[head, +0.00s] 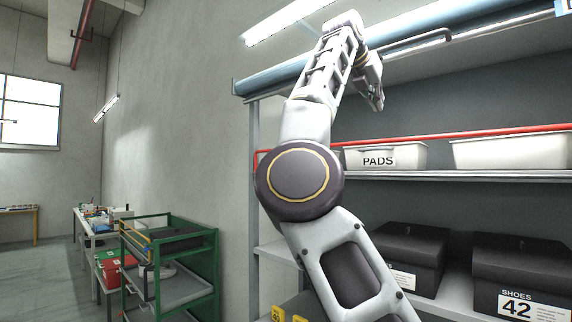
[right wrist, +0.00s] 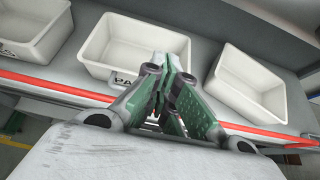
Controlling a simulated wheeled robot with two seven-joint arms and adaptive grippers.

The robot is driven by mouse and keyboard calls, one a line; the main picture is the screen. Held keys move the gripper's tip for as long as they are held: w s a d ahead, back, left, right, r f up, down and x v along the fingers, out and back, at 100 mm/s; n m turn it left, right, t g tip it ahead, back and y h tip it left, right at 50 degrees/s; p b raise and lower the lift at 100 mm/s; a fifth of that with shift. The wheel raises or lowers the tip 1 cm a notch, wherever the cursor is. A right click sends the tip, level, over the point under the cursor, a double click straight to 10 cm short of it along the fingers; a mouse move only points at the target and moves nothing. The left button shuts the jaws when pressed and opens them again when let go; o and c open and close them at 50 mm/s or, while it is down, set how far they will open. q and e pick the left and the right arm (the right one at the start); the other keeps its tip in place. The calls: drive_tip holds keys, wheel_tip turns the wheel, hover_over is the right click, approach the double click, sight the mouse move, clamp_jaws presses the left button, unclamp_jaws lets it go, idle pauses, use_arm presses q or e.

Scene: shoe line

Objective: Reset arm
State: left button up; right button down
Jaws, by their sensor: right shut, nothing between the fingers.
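My right arm rises through the middle of the head view, and my right gripper (head: 375,98) is high up, above and in front of the upper shelf. In the right wrist view the right gripper (right wrist: 172,68) has its green-sided fingers together with nothing between them. It is over the front of a white bin (right wrist: 110,38) and apart from what I can see of its contents, which is an empty floor. My left gripper is not in view.
A white bin marked PADS (head: 378,158) and another white bin (head: 510,151) stand behind a red rail (head: 480,134) on the upper shelf. Black shoe boxes (head: 520,262) sit below. A green cart (head: 217,262) and a work table (head: 77,222) stand at the left.

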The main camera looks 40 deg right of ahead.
drive_tip(key=shift+w+d+f, duration=0.1)
drive_tip(key=shift+w+d, duration=0.05)
drive_tip(key=shift+w, duration=0.15)
